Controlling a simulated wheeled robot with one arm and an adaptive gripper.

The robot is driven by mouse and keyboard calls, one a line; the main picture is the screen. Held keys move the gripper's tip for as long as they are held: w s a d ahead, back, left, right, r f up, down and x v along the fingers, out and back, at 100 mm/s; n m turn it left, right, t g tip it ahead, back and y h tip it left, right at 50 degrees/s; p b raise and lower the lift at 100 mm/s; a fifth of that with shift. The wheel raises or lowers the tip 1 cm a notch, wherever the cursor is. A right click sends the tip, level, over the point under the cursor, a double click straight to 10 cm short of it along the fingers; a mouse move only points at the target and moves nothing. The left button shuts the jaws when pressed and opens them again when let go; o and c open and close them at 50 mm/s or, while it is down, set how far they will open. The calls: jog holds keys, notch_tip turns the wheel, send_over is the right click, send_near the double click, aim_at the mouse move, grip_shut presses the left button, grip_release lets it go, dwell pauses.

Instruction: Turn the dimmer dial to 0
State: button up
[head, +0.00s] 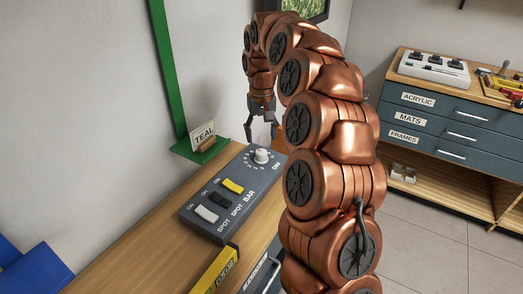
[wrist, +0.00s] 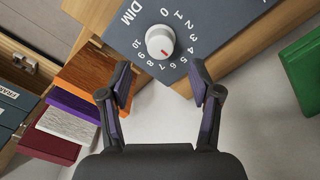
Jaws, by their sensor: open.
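The dimmer dial (head: 261,156) is a white round knob on the dark grey switch panel (head: 213,232), at the end marked DIM. In the wrist view the dial (wrist: 159,38) has a ring of numbers from 0 to 10 around it. Its red mark points toward about 6 or 7. My gripper (head: 261,130) is open and empty, pointing down near the panel's far end. In the wrist view my gripper (wrist: 162,84) has its fingers spread, with the dial ahead of the gap between the tips and not touched.
The panel also has yellow, black and white rocker switches (head: 219,200). Orange, purple and white blocks (wrist: 72,108) lie at lower left in the wrist view. A drawer cabinet (head: 440,127) stands at right.

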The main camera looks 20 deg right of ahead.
aim_at(261, 151)
notch_tip(261, 151, down, 6)
jog(key=shift+f+p, duration=0.25)
jog(key=shift+p, duration=0.05)
jog(key=shift+c, duration=0.3)
jog(key=c, duration=1.1)
